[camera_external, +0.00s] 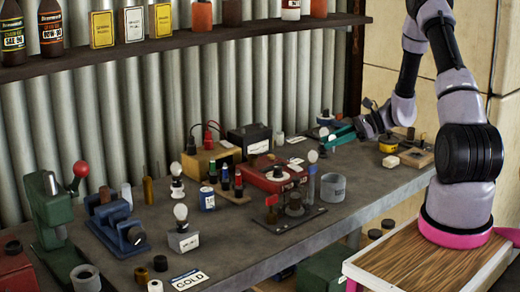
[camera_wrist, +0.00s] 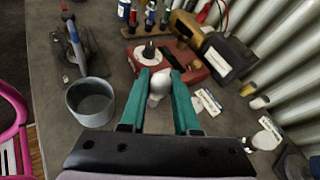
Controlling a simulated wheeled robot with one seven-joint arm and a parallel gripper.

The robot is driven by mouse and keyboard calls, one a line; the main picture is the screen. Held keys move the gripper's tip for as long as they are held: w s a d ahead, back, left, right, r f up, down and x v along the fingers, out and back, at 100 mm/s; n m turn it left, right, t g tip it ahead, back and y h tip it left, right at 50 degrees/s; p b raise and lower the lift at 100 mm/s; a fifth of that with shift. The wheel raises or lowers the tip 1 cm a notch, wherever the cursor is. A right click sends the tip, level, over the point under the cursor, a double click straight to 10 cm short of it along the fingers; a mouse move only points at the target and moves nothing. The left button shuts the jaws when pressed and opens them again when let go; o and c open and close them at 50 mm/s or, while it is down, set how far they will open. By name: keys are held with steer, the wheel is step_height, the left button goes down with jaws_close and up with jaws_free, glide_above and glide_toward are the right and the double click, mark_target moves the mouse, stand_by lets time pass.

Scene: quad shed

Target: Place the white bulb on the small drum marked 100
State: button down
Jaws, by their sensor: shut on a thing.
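The white bulb (camera_wrist: 158,85) is between the two teal fingers of my gripper (camera_wrist: 160,78) in the wrist view, and they are shut on it. It is held above the bench. My gripper (camera_external: 338,135) also shows in the external view, over the right part of the bench; which white bulb there is the held one is hard to tell. No mark 100 is readable in either view, so I cannot tell which thing is the small drum.
A grey open cup (camera_wrist: 90,100) stands left of my fingers. A red box (camera_wrist: 180,68) with a black dial is ahead, and a black battery-like box (camera_wrist: 228,57) stands beyond. Other bulbs (camera_external: 180,211) stand on the crowded bench (camera_external: 232,240). A corrugated wall (camera_external: 125,110) backs it.

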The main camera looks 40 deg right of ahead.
steer(key=w+a+r, duration=0.2)
steer(key=w+a, duration=0.2)
steer(key=a, duration=0.8)
steer(key=w+a+r+n+g+y, duration=0.15)
steer(key=w+a, duration=0.25)
steer(key=a, duration=0.9)
steer(key=w+a+r+h, duration=0.15)
steer(key=w+a, duration=0.25)
steer(key=a, duration=0.8)
steer(key=y, duration=0.1)
glide_above(206, 189)
step_height(206, 189, down, 4)
steer(key=shift+s+a+f, duration=0.1)
steer(key=shift+f, duration=2.35)
steer(key=shift+f, duration=0.1)
steer(key=c, duration=0.6)
jaws_free()
steer(key=shift+c, duration=0.2)
